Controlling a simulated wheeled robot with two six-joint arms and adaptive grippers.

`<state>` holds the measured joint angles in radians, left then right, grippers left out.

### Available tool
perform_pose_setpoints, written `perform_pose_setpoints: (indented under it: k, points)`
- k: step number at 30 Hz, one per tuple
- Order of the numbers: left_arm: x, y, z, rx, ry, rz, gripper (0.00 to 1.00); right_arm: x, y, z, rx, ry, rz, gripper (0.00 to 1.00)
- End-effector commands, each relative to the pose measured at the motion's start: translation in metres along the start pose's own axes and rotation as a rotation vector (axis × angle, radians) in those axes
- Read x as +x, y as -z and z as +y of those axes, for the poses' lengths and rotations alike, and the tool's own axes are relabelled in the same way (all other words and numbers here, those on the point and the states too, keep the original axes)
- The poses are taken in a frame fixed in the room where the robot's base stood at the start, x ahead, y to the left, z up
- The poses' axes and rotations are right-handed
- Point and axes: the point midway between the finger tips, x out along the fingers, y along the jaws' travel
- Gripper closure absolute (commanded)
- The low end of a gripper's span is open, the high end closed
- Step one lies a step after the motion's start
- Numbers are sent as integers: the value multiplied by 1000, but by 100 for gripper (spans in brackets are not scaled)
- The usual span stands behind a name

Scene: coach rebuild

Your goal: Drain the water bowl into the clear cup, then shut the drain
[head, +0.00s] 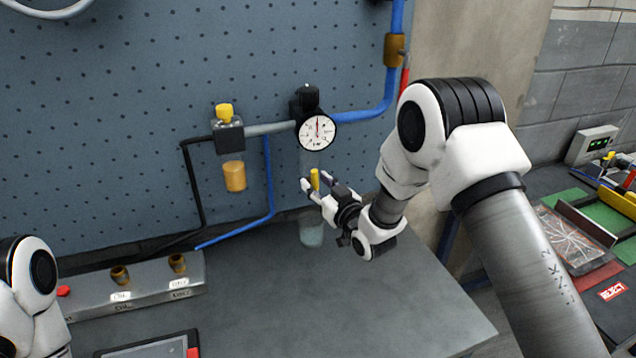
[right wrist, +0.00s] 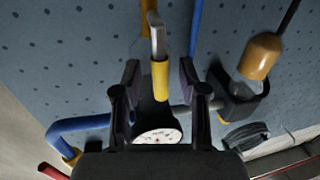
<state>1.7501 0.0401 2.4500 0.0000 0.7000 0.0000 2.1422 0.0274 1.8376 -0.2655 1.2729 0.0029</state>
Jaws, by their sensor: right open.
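The clear water bowl (head: 311,160) hangs below the round gauge (head: 317,132) on the pegboard. A yellow drain handle (head: 315,179) shows at its lower end, and in the right wrist view as a yellow sleeve (right wrist: 160,82) on a pale metal stem. My right gripper (head: 317,186) is open, with one finger on each side of the yellow handle; in the right wrist view a gap shows beside it. I cannot tell how much water either holds. My left gripper is out of view.
An amber bowl unit (head: 233,175) with a yellow cap hangs to the left. A blue hose (head: 270,180) runs down beside the drain. A grey label block (head: 150,285) and a dark tablet (head: 150,345) lie at the left. The bench front right is clear.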

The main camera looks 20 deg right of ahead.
Motion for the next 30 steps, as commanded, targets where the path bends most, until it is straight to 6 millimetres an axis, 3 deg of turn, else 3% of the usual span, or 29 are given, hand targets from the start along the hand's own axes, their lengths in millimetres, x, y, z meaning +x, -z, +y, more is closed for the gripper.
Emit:
perform_pose_setpoints:
  k: [1, 3, 4, 19, 30]
  points:
    - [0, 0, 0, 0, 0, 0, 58, 0, 0, 0, 0, 0, 0, 68]
    - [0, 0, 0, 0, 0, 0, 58, 0, 0, 0, 0, 0, 0, 93]
    - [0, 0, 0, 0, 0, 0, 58, 0, 0, 0, 0, 0, 0, 100]
    - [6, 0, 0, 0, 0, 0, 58, 0, -2, -3, -49, 2, -10, 100]
    - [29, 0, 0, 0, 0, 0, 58, 2, -5, -13, -287, 4, -56, 100]
